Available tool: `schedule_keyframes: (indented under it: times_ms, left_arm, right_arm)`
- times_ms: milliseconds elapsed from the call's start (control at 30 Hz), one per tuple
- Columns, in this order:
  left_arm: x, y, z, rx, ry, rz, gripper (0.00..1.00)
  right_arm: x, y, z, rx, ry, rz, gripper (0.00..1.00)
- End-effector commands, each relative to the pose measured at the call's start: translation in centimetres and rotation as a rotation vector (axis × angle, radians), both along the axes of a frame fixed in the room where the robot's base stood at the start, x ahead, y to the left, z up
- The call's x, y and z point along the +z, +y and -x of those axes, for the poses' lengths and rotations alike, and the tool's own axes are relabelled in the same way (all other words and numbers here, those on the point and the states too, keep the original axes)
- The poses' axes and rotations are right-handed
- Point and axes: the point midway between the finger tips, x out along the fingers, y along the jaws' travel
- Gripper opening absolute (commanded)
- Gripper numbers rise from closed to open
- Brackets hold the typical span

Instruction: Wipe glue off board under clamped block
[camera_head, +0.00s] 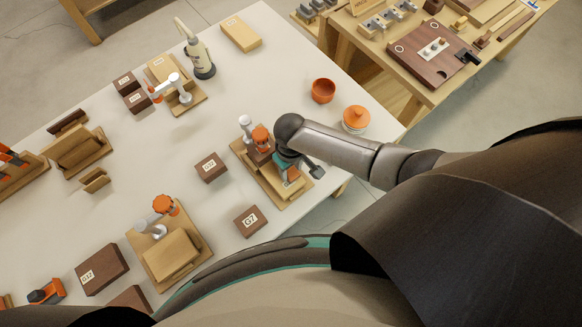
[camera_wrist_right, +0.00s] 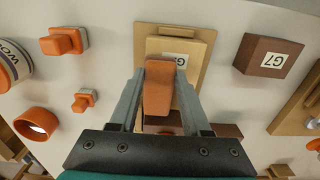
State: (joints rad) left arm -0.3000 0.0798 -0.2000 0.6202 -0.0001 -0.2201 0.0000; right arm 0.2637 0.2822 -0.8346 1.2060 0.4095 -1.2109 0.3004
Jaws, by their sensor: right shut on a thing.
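A light wood board (camera_head: 296,200) lies at the table's right side, with a clamp on its far end that has a white post and an orange knob (camera_head: 261,138). In the right wrist view the board (camera_wrist_right: 199,38) carries a paler block (camera_wrist_right: 196,58) with a white label. My right gripper (camera_head: 291,172) is low over this board. In the right wrist view my gripper (camera_wrist_right: 158,95) is shut on an orange piece (camera_wrist_right: 158,88), which overlaps the block in the picture; whether it touches is unclear. I cannot make out any glue. My left gripper is out of view.
A brown G7 block (camera_head: 250,221) and another brown block (camera_head: 211,167) stand left of the board. An orange cup (camera_head: 323,90) and an orange-lidded jar (camera_head: 356,118) stand beyond it. Another clamped board (camera_head: 190,262) is nearer left. The table's right edge is close to the board.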

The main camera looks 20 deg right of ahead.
Motion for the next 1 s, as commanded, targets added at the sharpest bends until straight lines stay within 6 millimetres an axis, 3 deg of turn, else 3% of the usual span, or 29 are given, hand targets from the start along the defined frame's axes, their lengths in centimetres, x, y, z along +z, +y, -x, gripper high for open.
schedule_keyframes:
  times_ms: [1000]
  left_arm:
    - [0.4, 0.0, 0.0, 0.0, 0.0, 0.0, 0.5]
  right_arm:
    - [-0.4, 4.1, 1.4, 0.0, 0.003, -0.003, 0.03]
